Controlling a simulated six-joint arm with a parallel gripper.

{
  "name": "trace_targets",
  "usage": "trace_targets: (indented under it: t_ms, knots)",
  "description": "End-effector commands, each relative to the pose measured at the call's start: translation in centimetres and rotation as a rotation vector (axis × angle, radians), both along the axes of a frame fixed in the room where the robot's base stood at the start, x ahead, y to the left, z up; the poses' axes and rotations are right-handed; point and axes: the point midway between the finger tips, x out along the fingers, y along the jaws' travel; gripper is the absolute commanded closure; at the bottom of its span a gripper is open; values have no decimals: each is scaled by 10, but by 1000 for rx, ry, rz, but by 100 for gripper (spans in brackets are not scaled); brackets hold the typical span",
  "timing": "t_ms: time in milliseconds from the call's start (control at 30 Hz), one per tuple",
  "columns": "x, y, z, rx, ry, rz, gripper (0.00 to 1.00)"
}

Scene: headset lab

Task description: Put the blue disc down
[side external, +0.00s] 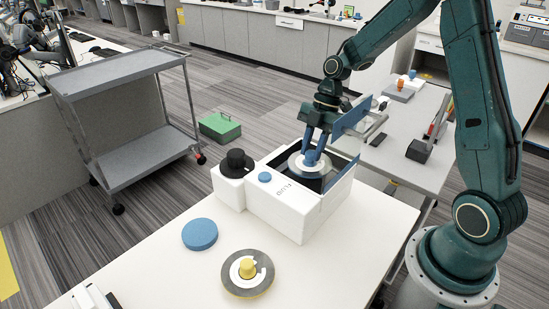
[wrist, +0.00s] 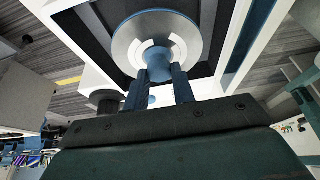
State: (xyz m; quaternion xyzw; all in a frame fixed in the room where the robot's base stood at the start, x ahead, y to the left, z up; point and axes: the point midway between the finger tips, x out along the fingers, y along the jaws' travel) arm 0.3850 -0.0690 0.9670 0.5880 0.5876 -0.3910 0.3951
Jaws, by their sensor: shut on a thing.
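My gripper (side external: 315,150) points down into the open white box (side external: 290,215) on the white table. Its blue fingers, also in the wrist view (wrist: 160,90), are shut on the blue hub of the blue disc (side external: 297,164). In the wrist view the blue disc (wrist: 128,47) has a silver face, white arcs around the hub and a blue rim. It is over the dark interior of the box; I cannot tell whether it touches the bottom. A flat blue round pad (side external: 200,234) lies on the table, with nothing on it.
A grey disc with a yellow hub (side external: 247,272) lies near the table's front. A black knob (side external: 236,162) tops a white block beside the box. A blue panel (side external: 350,117) stands at the box's back. The table left of the pad is mostly clear.

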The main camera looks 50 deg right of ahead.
Motion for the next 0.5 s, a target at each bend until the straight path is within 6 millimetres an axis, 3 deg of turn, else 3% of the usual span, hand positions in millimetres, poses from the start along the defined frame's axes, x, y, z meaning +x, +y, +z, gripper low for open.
trace_targets:
  t_ms: [167, 500]
  knots:
    - [-1, 0, -6, 1, 3, 1, 99]
    - [-1, 0, -41, 1, 2, 0, 99]
